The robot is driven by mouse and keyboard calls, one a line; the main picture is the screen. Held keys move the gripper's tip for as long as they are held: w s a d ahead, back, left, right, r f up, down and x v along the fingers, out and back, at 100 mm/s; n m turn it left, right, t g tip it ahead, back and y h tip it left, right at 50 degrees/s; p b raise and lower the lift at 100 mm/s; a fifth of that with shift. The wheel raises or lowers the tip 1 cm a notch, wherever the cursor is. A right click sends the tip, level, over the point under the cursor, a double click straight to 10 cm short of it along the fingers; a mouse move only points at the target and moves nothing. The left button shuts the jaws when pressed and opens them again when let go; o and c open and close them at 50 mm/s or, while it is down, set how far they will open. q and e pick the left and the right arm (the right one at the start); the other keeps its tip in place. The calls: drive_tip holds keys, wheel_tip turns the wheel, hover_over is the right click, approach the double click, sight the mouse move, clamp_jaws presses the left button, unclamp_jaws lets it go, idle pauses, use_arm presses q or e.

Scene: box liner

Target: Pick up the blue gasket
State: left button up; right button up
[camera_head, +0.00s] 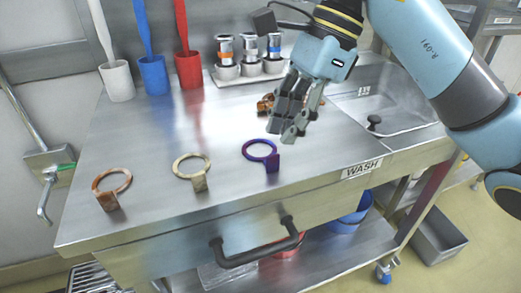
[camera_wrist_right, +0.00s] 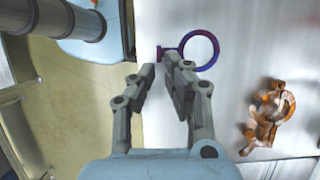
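The blue gasket (camera_head: 261,154) is a blue-purple ring with a square tab, lying on the steel worktop near its front edge. My right gripper (camera_head: 283,131) is above the worktop, just behind and to the right of the gasket. In the right wrist view the gasket (camera_wrist_right: 202,48) lies beyond the fingertips, with its tab close to them. The right gripper (camera_wrist_right: 157,68) is open with a narrow gap between its fingertips, and nothing is between them. My left gripper is out of view.
A cream gasket (camera_head: 192,168) and a brown one (camera_head: 111,189) lie left of the blue one. A rusty part (camera_head: 265,103) sits behind the right gripper. Several cups stand at the back, and a sink (camera_head: 385,100) is on the right. The worktop between them is clear.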

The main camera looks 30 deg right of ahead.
sight(273, 156)
drive_tip(key=shift+w+a+f, duration=0.1)
drive_tip(key=shift+a+f, duration=0.1)
drive_tip(key=shift+f, duration=0.1)
drive_tip(key=x, duration=0.5)
drive_tip(key=shift+a, duration=0.1)
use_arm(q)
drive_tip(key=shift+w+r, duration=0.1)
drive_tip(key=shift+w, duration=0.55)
use_arm(e)
clamp_jaws()
drive_tip(key=shift+r, duration=0.1)
